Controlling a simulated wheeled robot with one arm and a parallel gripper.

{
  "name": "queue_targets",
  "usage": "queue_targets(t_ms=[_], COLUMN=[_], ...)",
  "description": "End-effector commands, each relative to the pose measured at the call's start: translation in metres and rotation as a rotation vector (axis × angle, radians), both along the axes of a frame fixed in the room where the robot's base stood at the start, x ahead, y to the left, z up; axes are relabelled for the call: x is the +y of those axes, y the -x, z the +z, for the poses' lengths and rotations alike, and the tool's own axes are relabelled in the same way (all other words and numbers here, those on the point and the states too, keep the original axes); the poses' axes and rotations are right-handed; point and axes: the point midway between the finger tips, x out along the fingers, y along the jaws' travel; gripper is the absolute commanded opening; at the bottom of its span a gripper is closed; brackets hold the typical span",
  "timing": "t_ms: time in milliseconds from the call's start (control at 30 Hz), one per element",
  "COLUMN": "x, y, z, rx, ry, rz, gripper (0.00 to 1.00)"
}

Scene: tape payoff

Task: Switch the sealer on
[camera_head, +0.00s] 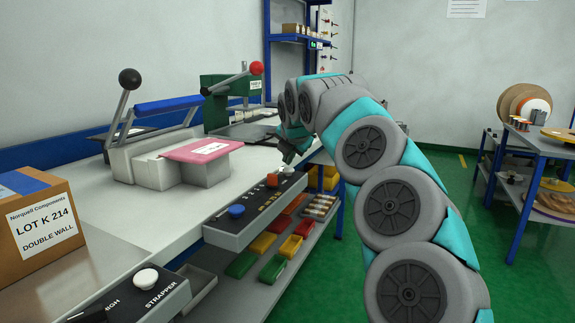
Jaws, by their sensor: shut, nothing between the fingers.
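The bench (110,235) carries a grey machine (150,170) with a blue padded bar and a black-ball lever; it looks like a heat sealer, though I see no name on it. A dark control panel (238,226) is on the bench's front edge. It has a blue knob (236,211), a red-orange knob (272,181), and small markings too small to read. My gripper (287,158) points down over the panel's far right end, shut and empty. It partly hides that end; I cannot tell whether it touches anything there.
A second panel (140,300) marked STRAPPER has a white knob. A cardboard box (30,225) stands at left. A pink pad (202,151) lies by the grey machine. A green press (222,100) with a red-ball lever stands behind. Coloured bins (262,245) sit below.

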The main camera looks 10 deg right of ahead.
Motion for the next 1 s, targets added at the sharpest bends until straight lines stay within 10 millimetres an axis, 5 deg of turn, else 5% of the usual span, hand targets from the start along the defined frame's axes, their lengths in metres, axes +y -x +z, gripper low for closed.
queue_targets(t_ms=[367,1000], x=[0.000,0.000], y=[0.000,-0.001], z=[0.005,0.056], rx=[-0.001,0.001], ry=[0.000,0.000], rz=[-0.001,-0.001], gripper=[0.00,0.00])
